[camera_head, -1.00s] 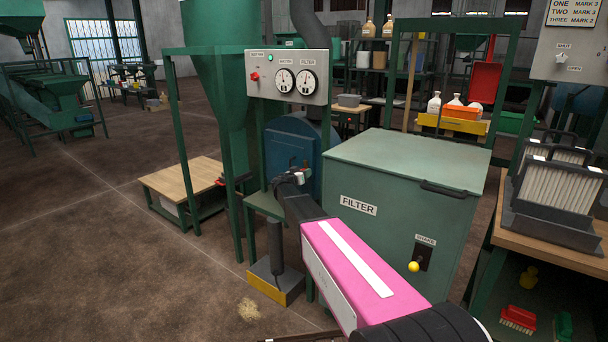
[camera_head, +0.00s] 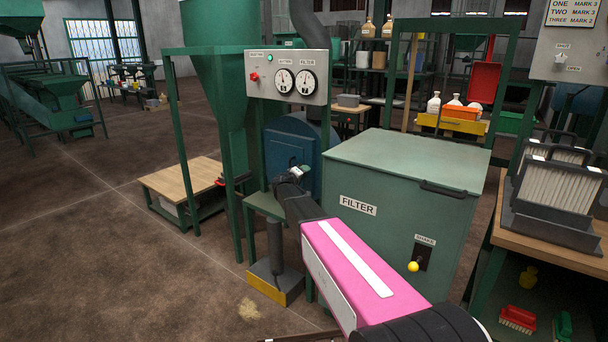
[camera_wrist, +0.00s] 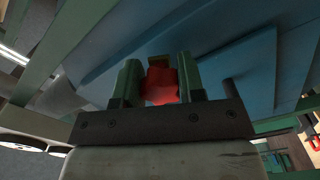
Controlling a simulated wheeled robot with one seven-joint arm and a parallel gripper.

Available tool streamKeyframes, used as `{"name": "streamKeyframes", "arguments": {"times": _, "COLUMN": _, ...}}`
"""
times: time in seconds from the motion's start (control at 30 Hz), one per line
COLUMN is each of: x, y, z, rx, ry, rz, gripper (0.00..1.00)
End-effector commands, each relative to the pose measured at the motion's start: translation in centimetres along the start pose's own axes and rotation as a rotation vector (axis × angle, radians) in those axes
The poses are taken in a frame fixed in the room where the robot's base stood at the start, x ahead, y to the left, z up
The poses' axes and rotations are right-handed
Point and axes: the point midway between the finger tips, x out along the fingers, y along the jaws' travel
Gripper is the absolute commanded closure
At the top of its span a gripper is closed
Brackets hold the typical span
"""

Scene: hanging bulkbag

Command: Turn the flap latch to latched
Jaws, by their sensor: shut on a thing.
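The flap latch's red handle (camera_wrist: 161,86) is between my two gripper fingers in the wrist view. My gripper (camera_wrist: 160,80) is shut on it, with one green finger on either side. Behind it are the flat blue panels of the blue housing (camera_wrist: 225,75). In the head view my gripper (camera_head: 299,172) is at the front of the round blue housing (camera_head: 283,140). The handle cannot be made out there, and the latch's exact position cannot be told.
The green filter box (camera_head: 400,175) stands close to the right of my arm. A gauge panel (camera_head: 288,75) is above the gripper. A green hopper (camera_head: 222,80) and its legs are to the left. Open floor (camera_head: 120,260) lies at the lower left.

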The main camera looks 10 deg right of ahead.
Motion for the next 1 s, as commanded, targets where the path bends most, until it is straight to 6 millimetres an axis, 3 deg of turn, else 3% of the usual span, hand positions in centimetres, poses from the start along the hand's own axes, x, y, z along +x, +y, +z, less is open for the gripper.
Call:
{"name": "streamKeyframes", "arguments": {"times": 0.5, "x": -0.06, "y": 0.06, "z": -0.01, "rx": -0.37, "ry": 0.0, "rz": -0.001, "gripper": 0.87}}
{"name": "streamKeyframes", "arguments": {"times": 1.0, "x": -0.07, "y": 0.06, "z": -0.03, "rx": -0.459, "ry": 0.0, "rz": -0.001, "gripper": 0.87}}
